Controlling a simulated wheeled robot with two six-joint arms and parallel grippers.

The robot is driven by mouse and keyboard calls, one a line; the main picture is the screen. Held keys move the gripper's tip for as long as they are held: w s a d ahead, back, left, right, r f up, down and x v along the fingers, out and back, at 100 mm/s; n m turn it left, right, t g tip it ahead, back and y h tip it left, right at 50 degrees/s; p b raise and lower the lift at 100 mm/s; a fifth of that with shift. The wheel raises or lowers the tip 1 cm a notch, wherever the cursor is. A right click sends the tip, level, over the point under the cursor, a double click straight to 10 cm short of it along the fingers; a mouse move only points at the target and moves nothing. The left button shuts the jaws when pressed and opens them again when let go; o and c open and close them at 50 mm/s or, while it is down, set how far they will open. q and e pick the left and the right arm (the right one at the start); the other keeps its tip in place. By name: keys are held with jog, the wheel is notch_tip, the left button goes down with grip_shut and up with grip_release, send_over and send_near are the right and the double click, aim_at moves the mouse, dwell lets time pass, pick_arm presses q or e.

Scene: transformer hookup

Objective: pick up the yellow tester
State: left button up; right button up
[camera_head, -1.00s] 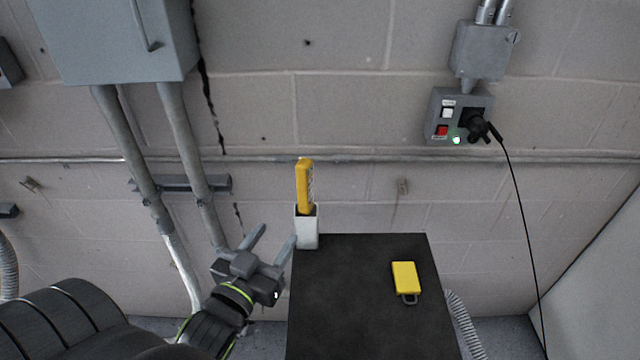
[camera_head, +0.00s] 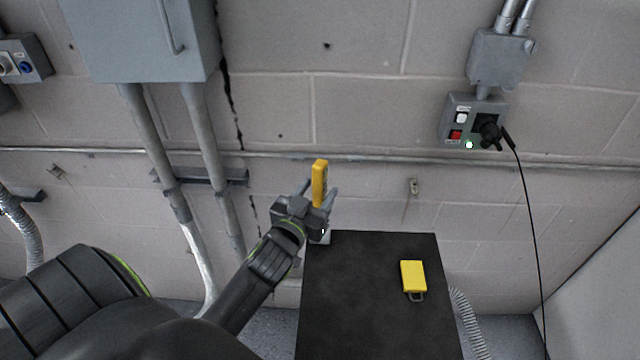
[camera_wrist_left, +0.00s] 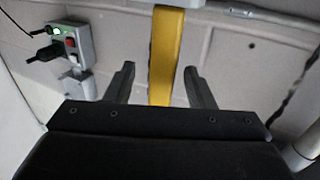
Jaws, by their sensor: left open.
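The yellow tester (camera_head: 319,182) stands upright at the far left corner of the black table, its lower part hidden behind my left gripper. My left gripper (camera_head: 319,190) is open, with one finger on each side of the tester. In the left wrist view the yellow tester (camera_wrist_left: 166,55) runs between the two open fingers (camera_wrist_left: 160,85), with a visible gap on either side. The white holder (camera_head: 326,237) under the tester is mostly hidden by the gripper. My right gripper is not in view.
A yellow padlock-like tag (camera_head: 413,276) lies on the black table top (camera_head: 365,315). A grey socket box (camera_head: 456,118) with a plugged-in black cable is on the wall at right. A large grey cabinet (camera_head: 140,40) and conduits (camera_head: 205,150) are at left.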

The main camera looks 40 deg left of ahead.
pick_arm(q)
jog(key=shift+w+a+p, duration=0.2)
jog(key=shift+w, duration=0.7)
jog(key=shift+w+a+p, duration=0.2)
jog(key=shift+w, duration=0.7)
jog(key=shift+s, duration=0.1)
jog(key=shift+c, duration=0.4)
grip_shut()
